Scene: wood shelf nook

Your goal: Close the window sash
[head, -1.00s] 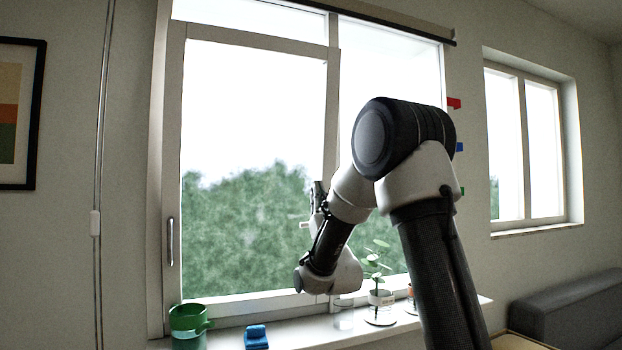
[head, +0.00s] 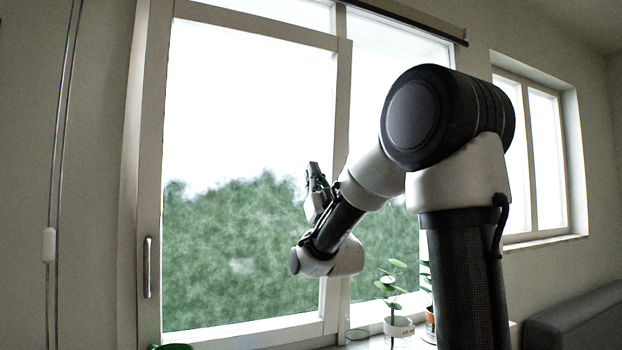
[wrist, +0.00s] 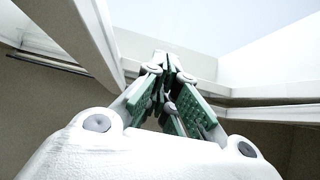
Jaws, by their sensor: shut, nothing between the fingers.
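The window sash (head: 157,180) is a large pale frame with clear glass, filling the left of the head view. A metal handle (head: 148,267) is on its left stile. Glass shows above the sash's top rail, and its right stile is partly hidden behind my arm. I cannot tell how far the sash stands open.
A potted plant (head: 398,328) stands on the sill at the lower right, near a clear glass (head: 357,334). A green item's rim (head: 172,347) shows at the bottom left. A cord with a white grip (head: 49,245) hangs left of the window. A grey sofa (head: 575,320) is at right.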

